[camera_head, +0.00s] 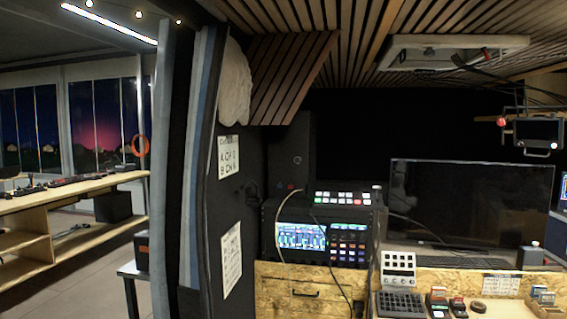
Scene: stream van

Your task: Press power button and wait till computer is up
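A large monitor (470,203) stands on the desk at the right, and its screen is dark. A black tower-like case (288,160), possibly the computer, stands against the dark wall behind the equipment rack. I cannot make out a power button on it. A keyboard (455,260) lies in front of the monitor. My gripper is not in view.
A rack with a lit screen (301,236) and a button panel (343,198) stands on a wooden cabinet (290,283). Small controllers (400,304) sit on the desk front. A device (536,135) hangs at upper right. Open floor (85,285) lies left of the partition.

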